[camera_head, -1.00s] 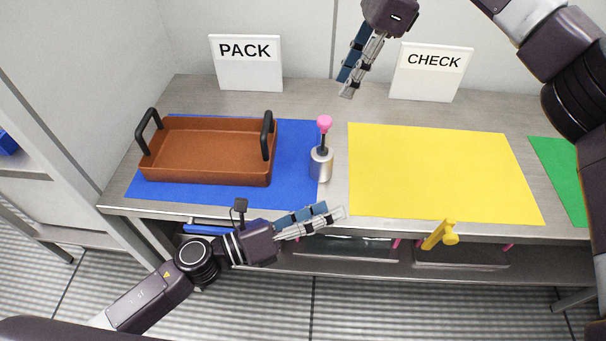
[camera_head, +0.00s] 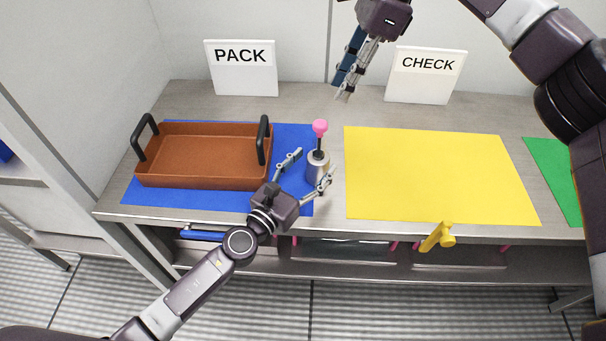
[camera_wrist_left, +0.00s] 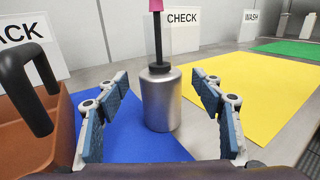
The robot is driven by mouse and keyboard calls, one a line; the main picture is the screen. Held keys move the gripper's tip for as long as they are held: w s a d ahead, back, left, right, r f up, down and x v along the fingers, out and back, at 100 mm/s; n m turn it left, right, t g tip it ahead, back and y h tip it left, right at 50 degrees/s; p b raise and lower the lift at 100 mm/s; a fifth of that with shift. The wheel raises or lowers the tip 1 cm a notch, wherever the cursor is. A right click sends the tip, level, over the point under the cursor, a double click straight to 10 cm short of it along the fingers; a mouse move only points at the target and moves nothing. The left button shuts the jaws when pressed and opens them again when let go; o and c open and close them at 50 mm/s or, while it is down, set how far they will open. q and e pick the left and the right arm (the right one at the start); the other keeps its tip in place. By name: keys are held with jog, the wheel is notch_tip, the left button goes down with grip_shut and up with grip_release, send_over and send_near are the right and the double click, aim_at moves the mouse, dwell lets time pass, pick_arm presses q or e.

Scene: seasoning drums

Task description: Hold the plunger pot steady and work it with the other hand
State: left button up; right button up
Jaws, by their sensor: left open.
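The plunger pot (camera_head: 317,168) is a small silver can with a dark rod and a pink knob (camera_head: 320,127) on top. It stands upright at the right edge of the blue mat. In the left wrist view the pot (camera_wrist_left: 160,98) is between the spread fingers, a little ahead of them, with gaps on both sides. My left gripper (camera_head: 312,166) is open around the pot's near side. My right gripper (camera_head: 344,93) hangs above the back of the table, up and right of the knob, with its fingers close together and empty.
A brown tray (camera_head: 160,182) with black handles sits on the blue mat (camera_head: 228,200), left of the pot. A yellow mat (camera_head: 435,175) lies to the right, a green one (camera_head: 556,170) beyond. PACK (camera_head: 241,68) and CHECK (camera_head: 425,75) signs stand behind. A yellow handle (camera_head: 438,237) is at the front edge.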

pick_arm(q)
jog(key=shift+x, duration=1.3)
jog(key=shift+c, duration=0.5)
jog(key=c, duration=1.3)
jog(key=shift+c, duration=0.6)
pick_arm(e)
jog(key=shift+f, duration=0.1)
jog(key=c, duration=0.3)
jog(key=f+y, duration=0.1)
jog(key=f, duration=0.1)
jog(key=s+d+f+y, duration=0.1)
jog(key=f+y, duration=0.1)
jog(key=s+f+m+y, duration=0.1)
jog(key=f+y, duration=0.1)
jog(key=f, duration=0.1)
jog(key=shift+d, duration=0.15)
grip_shut()
jog(key=s+d+f+m+t+y, duration=0.2)
jog(key=d+f+m+t+y, duration=0.1)
jog(key=d, duration=0.7)
jog(key=shift+f, duration=0.35)
